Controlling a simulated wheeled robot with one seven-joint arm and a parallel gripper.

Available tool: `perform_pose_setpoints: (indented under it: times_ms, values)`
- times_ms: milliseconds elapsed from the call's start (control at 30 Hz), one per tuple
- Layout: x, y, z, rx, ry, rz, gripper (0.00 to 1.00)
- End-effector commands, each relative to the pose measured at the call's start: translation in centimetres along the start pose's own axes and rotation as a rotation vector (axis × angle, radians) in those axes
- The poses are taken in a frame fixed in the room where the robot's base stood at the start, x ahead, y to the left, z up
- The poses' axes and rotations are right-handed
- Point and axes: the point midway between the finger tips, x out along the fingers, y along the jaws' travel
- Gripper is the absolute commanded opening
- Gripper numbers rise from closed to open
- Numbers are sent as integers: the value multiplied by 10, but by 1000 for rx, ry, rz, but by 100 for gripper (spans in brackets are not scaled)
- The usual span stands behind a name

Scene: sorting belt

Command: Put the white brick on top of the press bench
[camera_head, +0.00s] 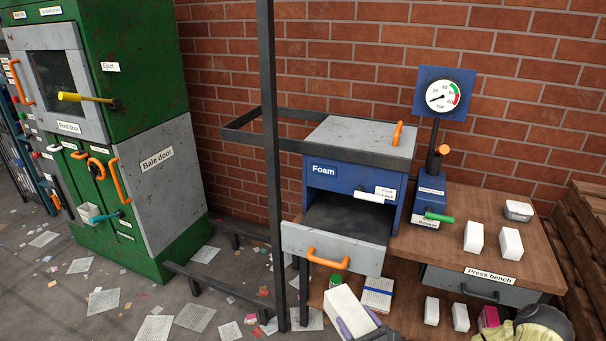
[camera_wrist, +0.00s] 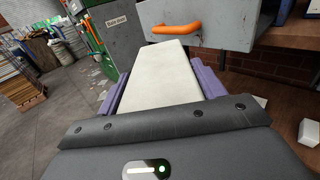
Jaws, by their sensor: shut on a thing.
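My gripper (camera_head: 357,322) is shut on a white brick (camera_head: 345,309), at the bottom centre of the head view. In the wrist view the brick (camera_wrist: 161,66) lies between the purple fingers of my gripper (camera_wrist: 161,88) and points away from the camera. The press bench (camera_head: 458,206) has a brown wooden top and a label on its front edge, to the right of my gripper. Two white blocks (camera_head: 473,237) (camera_head: 510,243) stand upright on its top. The held brick is apart from the bench top, in front and to the left of it.
A grey-fronted drawer (camera_head: 305,243) with an orange handle (camera_wrist: 178,28) is open just beyond the brick. A gauge press (camera_head: 429,195) and a grey tin (camera_head: 518,211) stand on the bench. More small blocks (camera_head: 432,310) sit below it. A dark post (camera_head: 271,150) rises at left.

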Motion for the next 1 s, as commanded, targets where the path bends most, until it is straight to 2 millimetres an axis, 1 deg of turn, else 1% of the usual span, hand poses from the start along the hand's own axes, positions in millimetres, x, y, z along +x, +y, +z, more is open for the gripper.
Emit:
perform_pose_setpoints:
  times_ms: [33, 67, 300, 433, 633, 1000]
  values:
    - [0, 1, 5, 9, 0, -49, 36]
    - [0, 1, 4, 9, 0, -80, 36]
    - [-8, -1, -11, 5, 0, -296, 36]
    - [-15, -1, -19, 3, 0, -380, 36]
    - [-20, 0, -26, -1, -3, -429, 36]
    - [-20, 0, -26, 0, -5, -427, 36]
